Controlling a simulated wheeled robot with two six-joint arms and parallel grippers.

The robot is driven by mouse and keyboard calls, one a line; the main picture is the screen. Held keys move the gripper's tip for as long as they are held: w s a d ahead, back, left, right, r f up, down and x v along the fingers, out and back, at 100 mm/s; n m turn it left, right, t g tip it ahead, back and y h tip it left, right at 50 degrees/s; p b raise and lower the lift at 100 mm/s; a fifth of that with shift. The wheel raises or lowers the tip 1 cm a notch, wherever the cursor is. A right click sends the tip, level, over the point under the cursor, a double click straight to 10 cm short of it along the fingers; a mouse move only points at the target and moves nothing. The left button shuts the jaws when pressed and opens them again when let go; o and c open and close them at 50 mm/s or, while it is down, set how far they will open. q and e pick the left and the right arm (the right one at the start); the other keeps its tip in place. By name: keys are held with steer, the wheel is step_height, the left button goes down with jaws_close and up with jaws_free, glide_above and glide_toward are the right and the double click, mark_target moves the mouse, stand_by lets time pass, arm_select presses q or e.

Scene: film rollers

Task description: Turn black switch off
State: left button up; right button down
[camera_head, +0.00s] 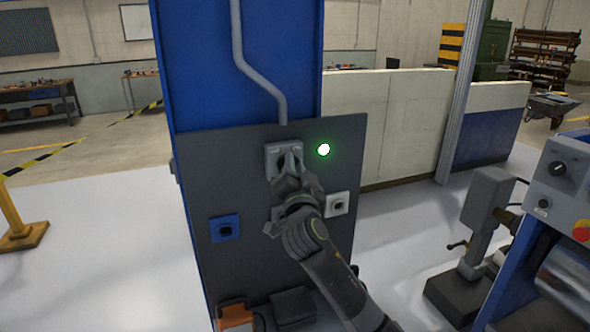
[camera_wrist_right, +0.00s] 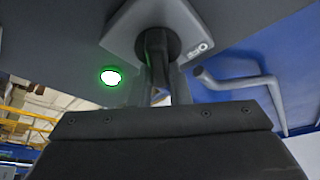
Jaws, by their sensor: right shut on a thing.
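The black switch (camera_wrist_right: 157,42) is a dark rotary knob on a grey square plate (camera_head: 271,151), high on a dark grey panel (camera_head: 220,180). In the head view the knob is mostly hidden behind my right gripper (camera_head: 291,163). In the right wrist view my right gripper (camera_wrist_right: 163,80) has its fingers shut around the knob. A round lamp (camera_head: 323,150) glows green to the right of the switch; it also shows in the right wrist view (camera_wrist_right: 111,77). My left gripper is not in view.
A blue switch plate (camera_head: 225,228) and a white one (camera_head: 337,204) sit lower on the panel. A grey pipe (camera_head: 257,72) runs down the blue cabinet (camera_head: 200,70) above. A machine with a roller (camera_head: 565,272) stands at the right.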

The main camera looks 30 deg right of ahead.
steer(key=n+t+y, duration=0.1)
steer(key=n+y, duration=0.1)
steer(key=n, duration=0.2)
steer(key=n+t+y, duration=0.1)
steer(key=n+y, duration=0.1)
steer(key=n, duration=0.2)
steer(key=n+t+y, duration=0.1)
steer(key=n+y, duration=0.1)
steer(key=n, duration=0.3)
steer(key=shift+w+a+r, duration=0.1)
steer(key=shift+a+r, duration=0.15)
steer(key=shift+a, duration=0.15)
steer(key=shift+n+y, duration=0.3)
steer(key=shift+n, duration=0.3)
steer(key=n+y+p, duration=0.1)
steer(key=n+p, duration=0.1)
steer(key=n+y+p, duration=0.1)
steer(key=n+p, duration=0.2)
steer(key=n+y+p, duration=0.2)
steer(key=shift+a+n+g+p, duration=0.3)
steer(key=shift+a+p, duration=0.05)
steer(key=shift+f+n+y+p, duration=0.25)
steer(key=shift+n+y+p, duration=0.15)
steer(key=shift+n+p, duration=0.65)
